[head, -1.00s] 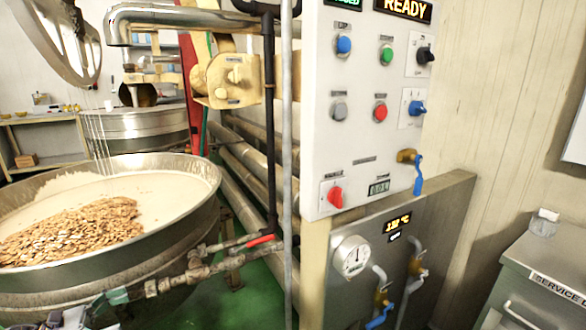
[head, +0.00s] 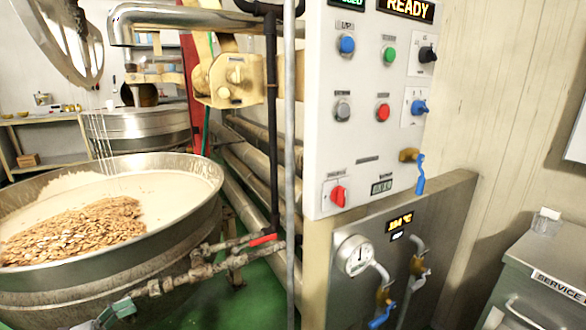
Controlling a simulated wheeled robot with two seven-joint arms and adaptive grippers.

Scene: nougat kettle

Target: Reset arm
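Neither my left nor my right gripper can be made out in the head view. The task names only the arm and no object to handle. A large steel kettle (head: 190,230) stands at the left, holding a pale mass and a heap of brown nuts (head: 75,232). A white control panel (head: 360,150) stands upright at the centre right, with a lit READY display (head: 409,9), coloured buttons and a red knob (head: 338,196).
Pipes with a red-handled valve (head: 263,239) run between kettle and panel. A grey cabinet (head: 548,262) stands at the right. Green floor (head: 262,292) shows between.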

